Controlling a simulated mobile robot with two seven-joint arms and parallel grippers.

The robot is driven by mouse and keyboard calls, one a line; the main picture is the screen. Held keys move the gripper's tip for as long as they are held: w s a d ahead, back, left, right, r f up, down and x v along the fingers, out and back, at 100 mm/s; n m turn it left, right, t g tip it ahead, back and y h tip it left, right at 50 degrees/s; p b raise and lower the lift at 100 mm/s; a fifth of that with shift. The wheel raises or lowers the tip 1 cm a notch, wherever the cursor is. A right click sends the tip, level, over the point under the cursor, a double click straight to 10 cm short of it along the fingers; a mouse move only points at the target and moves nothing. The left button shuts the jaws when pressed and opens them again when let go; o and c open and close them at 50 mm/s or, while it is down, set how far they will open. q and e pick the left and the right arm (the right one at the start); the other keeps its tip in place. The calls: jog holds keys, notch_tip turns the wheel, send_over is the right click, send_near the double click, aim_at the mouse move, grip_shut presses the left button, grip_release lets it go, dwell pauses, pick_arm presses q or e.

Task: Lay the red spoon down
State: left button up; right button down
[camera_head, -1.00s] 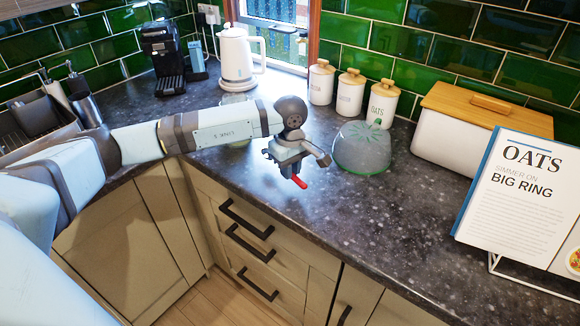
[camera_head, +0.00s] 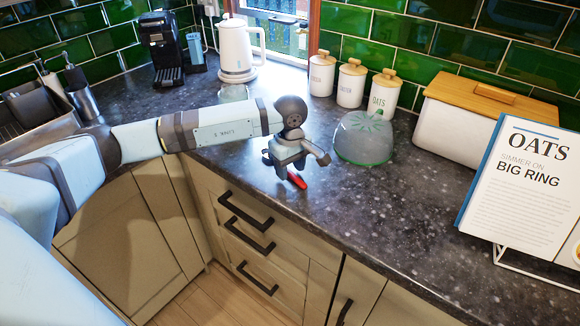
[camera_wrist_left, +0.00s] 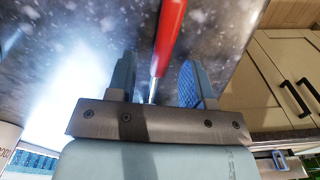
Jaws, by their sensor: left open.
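The red spoon shows as a short red handle (camera_head: 297,180) just below my left gripper (camera_head: 286,166), over the dark speckled worktop near its front edge. In the left wrist view the red handle (camera_wrist_left: 170,35) narrows to a thin metal part that runs between the two fingers of my left gripper (camera_wrist_left: 158,78). The fingers are open, with a gap on both sides of the spoon. The spoon's far end is hidden behind the gripper body. The spoon appears to lie on the worktop (camera_head: 350,220). My right gripper is not in view.
A grey translucent dome (camera_head: 364,137) with a green top stands just right of my left gripper. Several lidded canisters (camera_head: 351,85), a white kettle (camera_head: 236,50) and a bread bin (camera_head: 450,125) stand behind. A recipe book (camera_head: 522,180) stands at right. The front worktop is clear.

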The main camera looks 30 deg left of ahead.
pick_arm(q)
jog(key=shift+r, duration=0.1)
jog(key=shift+r, duration=0.3)
notch_tip(320, 180, up, 13)
dwell(0.4)
dwell(0.5)
